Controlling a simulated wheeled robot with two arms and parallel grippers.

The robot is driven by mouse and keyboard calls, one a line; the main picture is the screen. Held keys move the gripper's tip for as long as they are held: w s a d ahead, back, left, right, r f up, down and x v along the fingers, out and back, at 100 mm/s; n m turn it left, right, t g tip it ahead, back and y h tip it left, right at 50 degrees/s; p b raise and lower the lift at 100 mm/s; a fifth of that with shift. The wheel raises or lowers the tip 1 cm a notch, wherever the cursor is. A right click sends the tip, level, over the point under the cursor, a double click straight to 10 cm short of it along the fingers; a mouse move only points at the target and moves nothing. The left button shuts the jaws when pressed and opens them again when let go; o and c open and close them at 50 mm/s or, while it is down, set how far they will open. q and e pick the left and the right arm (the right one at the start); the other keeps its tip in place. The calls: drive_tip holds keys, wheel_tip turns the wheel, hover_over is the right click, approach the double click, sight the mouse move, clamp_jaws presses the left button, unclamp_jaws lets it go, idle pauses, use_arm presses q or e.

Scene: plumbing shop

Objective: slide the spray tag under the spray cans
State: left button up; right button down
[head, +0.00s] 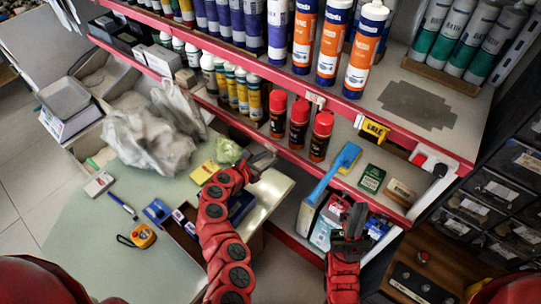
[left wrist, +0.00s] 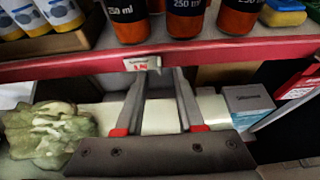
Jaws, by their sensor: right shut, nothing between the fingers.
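Three spray cans with red caps (head: 299,120) stand in a row on the middle shelf. Their lower parts, marked 250 ml (left wrist: 188,17), show in the left wrist view. A small white tag with red print (left wrist: 142,63) sits on the red shelf edge below the cans, left of the middle can. I cannot make it out in the head view. My left gripper (head: 266,160) is just in front of that edge. Its fingers (left wrist: 160,95) are apart, with the tag beyond their tips and nothing visibly held. My right gripper (head: 352,218) is shut and empty, lower right.
The red shelf edge (left wrist: 240,50) runs across in front of my left gripper. A green cloth (left wrist: 45,130) is left of my fingers. Below is a green table (head: 85,225) with small items.

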use_arm(q)
drive_tip(key=shift+x, duration=1.15)
clamp_jaws()
idle(0.7)
